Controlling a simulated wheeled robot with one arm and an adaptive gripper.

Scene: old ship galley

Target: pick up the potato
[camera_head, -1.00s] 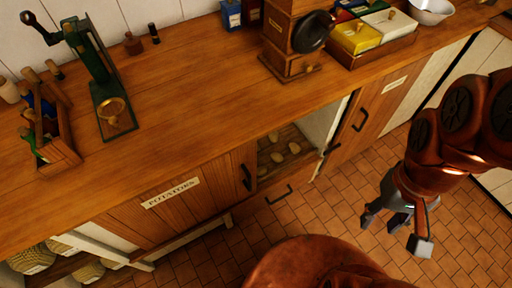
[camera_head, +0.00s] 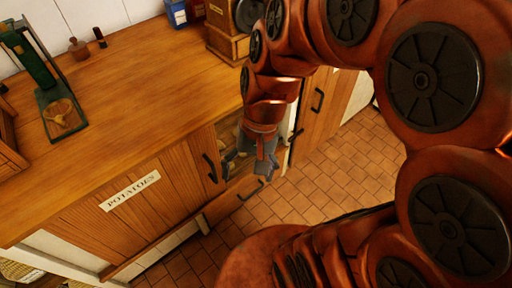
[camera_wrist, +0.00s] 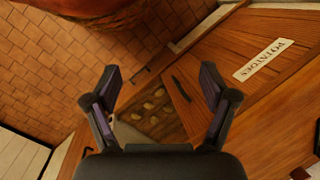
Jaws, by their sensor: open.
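Several pale potatoes (camera_wrist: 150,106) lie spread on the brown floor of an open cupboard compartment (camera_wrist: 165,125), seen between my fingers in the wrist view. In the head view the compartment is mostly hidden behind my gripper. My gripper (camera_head: 249,168) is open and points down in front of the compartment. Its two fingers stand wide apart in the wrist view (camera_wrist: 160,75), with nothing between them. The potatoes are apart from the fingertips, farther off from the camera.
A wooden door labelled POTATOES (camera_head: 130,190) is left of the opening, with a dark handle (camera_head: 210,167). The wooden counter (camera_head: 140,110) overhangs the cupboards. A green hand-cranked device (camera_head: 45,85) and a wooden grinder (camera_head: 228,42) stand on it. Tiled floor (camera_head: 330,170) is clear at right.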

